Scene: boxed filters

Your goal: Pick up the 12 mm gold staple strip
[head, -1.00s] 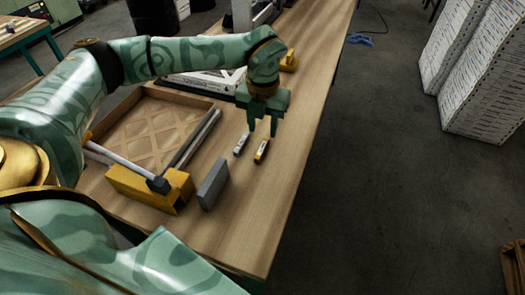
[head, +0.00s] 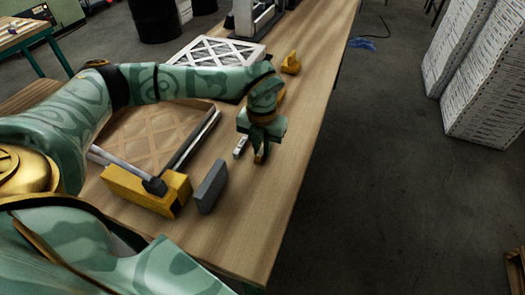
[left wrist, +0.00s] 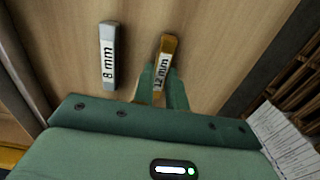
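In the head view my left gripper (head: 259,157) points down at the bench and hides most of the strip. A grey strip labelled "8 mm" (left wrist: 107,52) lies to the left, apart from the fingers; it also shows in the head view (head: 241,146). My right gripper is not in view.
A wooden tray (head: 150,172) is to the left. A yellow object (head: 291,63) and a white-framed filter (head: 218,52) are farther back. The bench's right edge is close.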

